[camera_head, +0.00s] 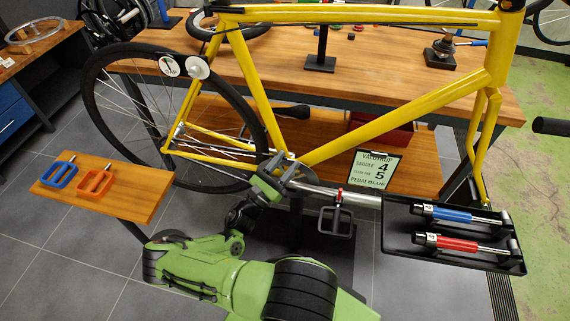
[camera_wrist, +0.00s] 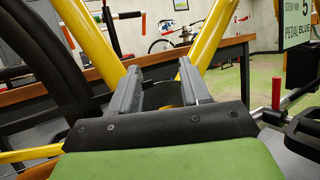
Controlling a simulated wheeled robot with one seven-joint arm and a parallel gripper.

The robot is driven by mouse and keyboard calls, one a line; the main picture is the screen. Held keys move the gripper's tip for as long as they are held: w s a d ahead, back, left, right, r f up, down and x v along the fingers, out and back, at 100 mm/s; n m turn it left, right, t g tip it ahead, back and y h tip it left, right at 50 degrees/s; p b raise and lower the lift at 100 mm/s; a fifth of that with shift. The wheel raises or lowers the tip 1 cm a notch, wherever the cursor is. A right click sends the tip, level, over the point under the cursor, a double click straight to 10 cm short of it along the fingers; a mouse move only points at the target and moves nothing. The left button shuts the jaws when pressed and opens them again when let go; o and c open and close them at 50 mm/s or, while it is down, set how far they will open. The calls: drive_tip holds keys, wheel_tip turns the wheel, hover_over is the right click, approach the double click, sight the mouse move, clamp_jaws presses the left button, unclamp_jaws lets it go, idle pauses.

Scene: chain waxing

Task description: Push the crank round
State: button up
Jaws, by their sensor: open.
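The yellow bicycle frame (camera_head: 370,122) stands with its bottom bracket beside my gripper (camera_head: 277,170). In the wrist view, my gripper (camera_wrist: 160,85) has its two grey fingers apart, with yellow tubes (camera_wrist: 208,38) beyond them. I see nothing clearly held between the fingers. The crank arm cannot be made out clearly; my gripper covers the bottom bracket area. A dark pedal-like cage (camera_head: 336,222) hangs right of my gripper, below a silver bar (camera_head: 362,199) with a red part (camera_head: 340,195). The rear wheel (camera_head: 97,120) is at the left.
A wooden shelf (camera_head: 140,198) at the left holds blue (camera_head: 60,175) and orange (camera_head: 96,182) pedals. A black tray (camera_head: 400,233) at the right holds blue and red cylinders. A workbench (camera_head: 400,75) stands behind, with a sign (camera_head: 374,169) reading "PEDAL BLUE".

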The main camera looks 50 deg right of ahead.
clamp_jaws()
idle(0.3)
drive_tip(key=c, duration=0.8)
unclamp_jaws()
drive_tip(key=o, duration=0.9)
drive_tip(key=shift+b+v, duration=0.3)
drive_tip(key=shift+v, duration=7.65)
